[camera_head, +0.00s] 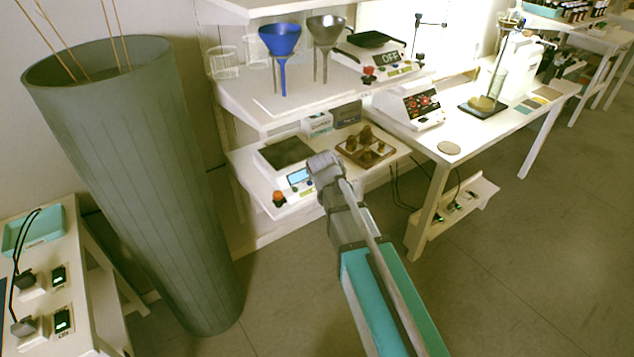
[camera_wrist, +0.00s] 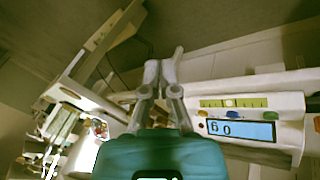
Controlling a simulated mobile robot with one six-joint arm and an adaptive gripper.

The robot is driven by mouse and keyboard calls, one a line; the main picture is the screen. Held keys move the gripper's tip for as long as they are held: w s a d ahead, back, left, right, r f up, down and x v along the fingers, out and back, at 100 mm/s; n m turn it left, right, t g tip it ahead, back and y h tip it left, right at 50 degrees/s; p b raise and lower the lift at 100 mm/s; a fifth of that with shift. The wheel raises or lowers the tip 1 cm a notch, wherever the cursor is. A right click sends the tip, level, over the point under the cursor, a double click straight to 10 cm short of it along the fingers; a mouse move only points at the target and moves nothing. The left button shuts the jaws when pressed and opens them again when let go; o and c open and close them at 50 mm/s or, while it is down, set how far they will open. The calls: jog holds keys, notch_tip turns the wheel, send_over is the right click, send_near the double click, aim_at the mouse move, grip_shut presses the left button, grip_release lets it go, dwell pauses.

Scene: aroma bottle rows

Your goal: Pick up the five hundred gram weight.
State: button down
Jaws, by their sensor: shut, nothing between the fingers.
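Several brown weights (camera_head: 366,134) of different sizes stand on a wooden tray (camera_head: 346,150) on the lower shelf in the head view. I cannot read which one is the five hundred gram weight. My gripper (camera_head: 322,162) is in front of the shelf, to the left of the tray in the picture, apart from the weights. In the wrist view my gripper (camera_wrist: 166,66) has its fingers shut with nothing between them. No weights can be made out in the wrist view.
A scale (camera_head: 284,154) with a lit display sits left of the tray, close to my gripper; it also shows in the wrist view (camera_wrist: 285,105). Small boxes (camera_head: 347,114) stand behind the tray. An upper shelf (camera_head: 290,108) overhangs, holding funnels. A large grey bin (camera_head: 135,180) stands left.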

jog(key=s+d+g+y, duration=0.1)
jog(key=s+d+y, duration=0.1)
jog(key=s+d, duration=0.2)
jog(key=s+d+f+g+y, duration=0.1)
jog(key=s+d, duration=0.3)
jog(key=s, duration=0.6)
jog(key=shift+s+d+f+y, duration=0.2)
jog(key=shift+f+y, duration=0.1)
jog(key=shift+y, duration=0.3)
